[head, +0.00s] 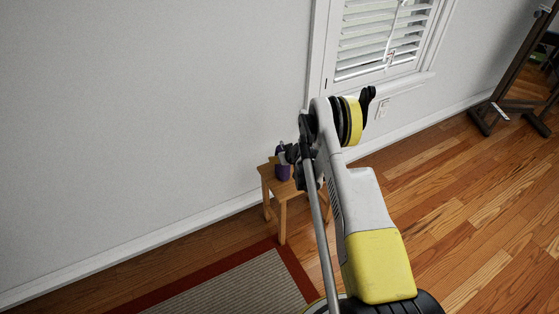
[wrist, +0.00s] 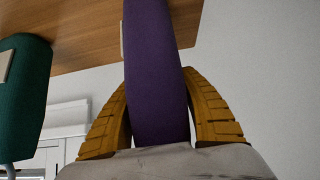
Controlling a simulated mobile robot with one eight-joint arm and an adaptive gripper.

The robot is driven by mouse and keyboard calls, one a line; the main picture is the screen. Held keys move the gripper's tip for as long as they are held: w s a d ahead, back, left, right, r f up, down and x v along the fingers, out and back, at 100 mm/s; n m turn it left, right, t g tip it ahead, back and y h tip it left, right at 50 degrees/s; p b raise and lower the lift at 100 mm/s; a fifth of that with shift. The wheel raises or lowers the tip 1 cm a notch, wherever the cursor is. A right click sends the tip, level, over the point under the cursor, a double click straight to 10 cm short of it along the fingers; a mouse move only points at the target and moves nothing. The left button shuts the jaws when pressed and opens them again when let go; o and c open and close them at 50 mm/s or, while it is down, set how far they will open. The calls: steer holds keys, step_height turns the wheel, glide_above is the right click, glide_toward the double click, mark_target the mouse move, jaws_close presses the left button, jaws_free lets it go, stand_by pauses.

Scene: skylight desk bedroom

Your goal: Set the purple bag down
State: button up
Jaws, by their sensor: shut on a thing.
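The purple bag (wrist: 155,45) stands between the two yellow-brown fingers of my gripper (wrist: 155,82), which is shut on it, in the wrist view. In the head view the purple bag (head: 283,173) shows small, at the top of a small wooden table (head: 265,171) against the wall. My gripper (head: 289,155) is partly hidden there by my own arm. The wooden tabletop (wrist: 75,35) fills the upper part of the wrist view, behind the bag. I cannot tell whether the bag touches it.
A dark green object (wrist: 24,100) is left of the bag in the wrist view. A striped rug (head: 235,287) with a red border lies before the table. A shuttered window (head: 385,40) is above right. A dark wooden frame (head: 520,75) stands far right. The wood floor between is clear.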

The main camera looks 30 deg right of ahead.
steer(key=shift+r, duration=0.1)
steer(key=o, duration=1.3)
